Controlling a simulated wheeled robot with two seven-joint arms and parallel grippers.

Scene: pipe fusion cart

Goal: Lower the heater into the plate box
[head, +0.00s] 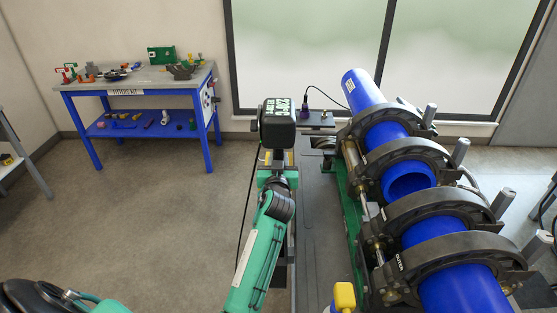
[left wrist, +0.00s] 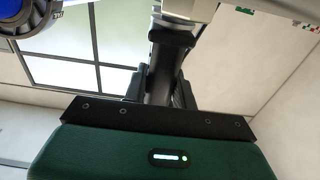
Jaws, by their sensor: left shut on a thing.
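My left gripper (head: 278,125) hangs over the narrow cart deck; its dark body hides its fingers in the head view. In the left wrist view, which is upside down, its black fingers (left wrist: 165,88) are shut on a black grip of the heater, whose silver collar (left wrist: 190,10) shows at the top edge. The heater's plate is out of that view, and hidden under my gripper in the head view. Small yellowish edges just below my gripper may belong to the plate box; I cannot tell how heater and box sit together. My right gripper is not in view.
The clamp machine (head: 412,205) with blue pipes (head: 365,90) stands close on the right. A yellow cap (head: 344,296) is at the front. A blue workbench (head: 140,88) stands far left, with open floor between.

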